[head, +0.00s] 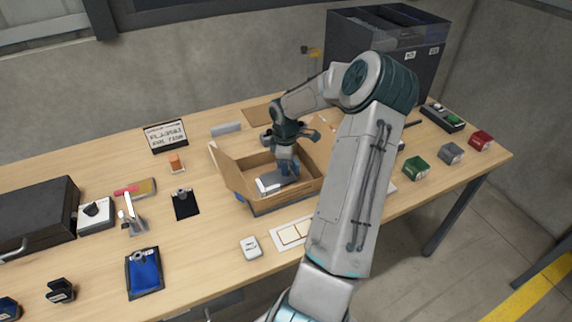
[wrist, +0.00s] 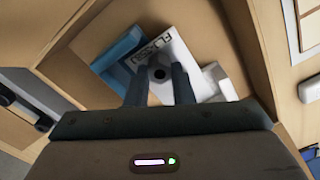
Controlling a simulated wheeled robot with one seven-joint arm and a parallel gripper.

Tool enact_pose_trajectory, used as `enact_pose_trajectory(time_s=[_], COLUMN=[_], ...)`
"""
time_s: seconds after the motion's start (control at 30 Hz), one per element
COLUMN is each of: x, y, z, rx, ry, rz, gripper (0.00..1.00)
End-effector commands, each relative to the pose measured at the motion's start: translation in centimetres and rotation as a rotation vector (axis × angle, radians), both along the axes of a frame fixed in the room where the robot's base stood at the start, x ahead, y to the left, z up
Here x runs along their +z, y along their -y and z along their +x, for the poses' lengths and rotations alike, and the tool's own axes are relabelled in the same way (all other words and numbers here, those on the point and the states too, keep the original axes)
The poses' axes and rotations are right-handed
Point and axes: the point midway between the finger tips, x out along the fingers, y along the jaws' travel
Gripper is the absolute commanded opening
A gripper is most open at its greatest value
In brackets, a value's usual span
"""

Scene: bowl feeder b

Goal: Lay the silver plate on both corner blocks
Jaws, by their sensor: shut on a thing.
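My gripper (head: 287,174) reaches down into an open cardboard box (head: 227,178) on the table. Its fingers (wrist: 158,88) are shut on the dark round knob of the silver plate (wrist: 178,42), which has dark lettering. In the head view the silver plate (head: 268,184) shows inside the box, below the fingers. In the wrist view a blue block (wrist: 117,52) lies at the plate's left and a pale block (wrist: 228,82) at its right. These look like the corner blocks, partly hidden. I cannot tell whether the plate touches either one.
The box flaps stand open around my gripper. A framed white card (head: 290,235) and a white device (head: 251,247) lie in front of the box. A black pad (head: 186,204) lies to its left. Green (head: 415,168), grey (head: 451,153) and red (head: 481,141) blocks stand at the right.

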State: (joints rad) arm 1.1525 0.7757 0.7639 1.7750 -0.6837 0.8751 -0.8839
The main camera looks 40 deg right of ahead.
Motion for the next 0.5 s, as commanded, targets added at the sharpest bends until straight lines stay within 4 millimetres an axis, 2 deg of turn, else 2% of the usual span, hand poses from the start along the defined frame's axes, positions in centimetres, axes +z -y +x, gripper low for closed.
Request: enact_pose_trajectory(time_s=[0.1,0.13,0.2,0.5], x=[-0.32,-0.28,-0.23,-0.02], y=[0.0,0.0,0.01,0.01], z=[0.01,0.0,-0.01,0.0], rx=[0.0,0.0,0.0,0.0], ry=[0.0,0.0,0.0,0.0], rz=[0.0,0.0,0.0,0.0], gripper=[0.0,0.27,0.43,0.43])
